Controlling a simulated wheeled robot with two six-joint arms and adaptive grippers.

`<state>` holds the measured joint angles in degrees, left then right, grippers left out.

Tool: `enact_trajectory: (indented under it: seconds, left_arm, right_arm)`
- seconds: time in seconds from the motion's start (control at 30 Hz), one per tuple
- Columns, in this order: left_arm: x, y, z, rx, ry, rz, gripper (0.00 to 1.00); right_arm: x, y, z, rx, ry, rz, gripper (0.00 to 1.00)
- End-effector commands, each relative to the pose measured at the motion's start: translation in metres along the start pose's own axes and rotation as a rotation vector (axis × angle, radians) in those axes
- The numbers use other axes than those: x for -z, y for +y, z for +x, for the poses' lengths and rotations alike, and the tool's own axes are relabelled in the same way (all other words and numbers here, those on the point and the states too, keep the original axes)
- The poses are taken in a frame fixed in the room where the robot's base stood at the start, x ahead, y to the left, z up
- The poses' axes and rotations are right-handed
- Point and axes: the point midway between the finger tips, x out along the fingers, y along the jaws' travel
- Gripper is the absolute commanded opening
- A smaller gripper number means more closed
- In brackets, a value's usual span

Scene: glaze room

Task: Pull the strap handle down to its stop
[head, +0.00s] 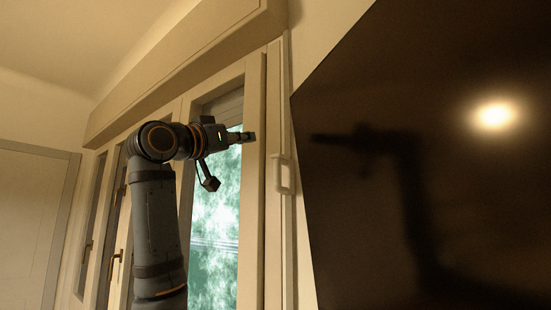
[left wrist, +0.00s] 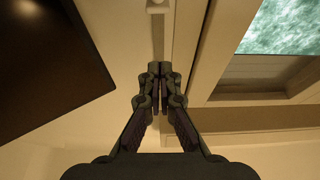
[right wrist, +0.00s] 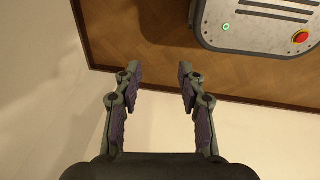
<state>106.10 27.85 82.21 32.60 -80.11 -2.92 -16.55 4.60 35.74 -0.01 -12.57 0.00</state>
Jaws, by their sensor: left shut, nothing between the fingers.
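My left gripper (head: 249,137) is shut and empty. In the head view it points right, left of the strap and higher than the handle, apparently apart from it. In the left wrist view the left gripper (left wrist: 160,72) has its fingertips together; a narrow vertical strip lies beyond them, and a small pale piece at the top edge is too cut off to identify. My right gripper (right wrist: 156,72) is open and empty, far from the handle.
The long shutter box (head: 185,65) juts out above the window (head: 216,200). Window handles (head: 116,262) show at left. The right wrist view shows brown floor (right wrist: 140,50) and pale wall.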

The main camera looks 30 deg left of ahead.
Motion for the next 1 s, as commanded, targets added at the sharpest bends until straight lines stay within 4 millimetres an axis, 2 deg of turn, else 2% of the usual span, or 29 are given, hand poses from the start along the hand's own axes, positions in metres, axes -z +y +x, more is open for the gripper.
enact_trajectory:
  seconds: [0.17, 0.3, 0.6, 0.63, 0.7, 0.8, 1.0]
  left_arm:
    - [0.002, 0.0, 0.011, -0.001, -0.004, -0.001, 0.0]
    - [0.005, 0.001, 0.038, -0.002, -0.005, 0.0, 0.0]
    - [0.005, 0.001, 0.103, -0.001, -0.004, -0.001, 0.0]
    - [0.001, 0.0, 0.106, 0.001, -0.005, 0.0, 0.0]
    - [-0.018, -0.001, 0.097, 0.004, -0.004, 0.004, 0.0]
    - [-0.029, -0.001, 0.092, 0.003, -0.003, 0.003, 0.0]
    - [-0.039, 0.0, 0.088, 0.0, -0.002, 0.001, 0.0]
  right_arm:
    - [-0.012, -0.003, -0.01, 0.004, -0.018, 0.001, 0.4]
    - [-0.02, -0.002, -0.029, 0.005, -0.033, 0.0, 0.4]
    - [-0.001, 0.003, -0.071, 0.003, -0.013, 0.001, 0.4]
    - [0.0, 0.003, -0.072, 0.003, -0.01, 0.0, 0.4]
    - [0.001, 0.003, -0.067, 0.002, -0.008, 0.0, 0.4]
    - [0.0, 0.006, -0.068, 0.0, -0.01, -0.001, 0.4]
    - [-0.002, 0.007, -0.069, -0.002, -0.014, -0.002, 0.4]
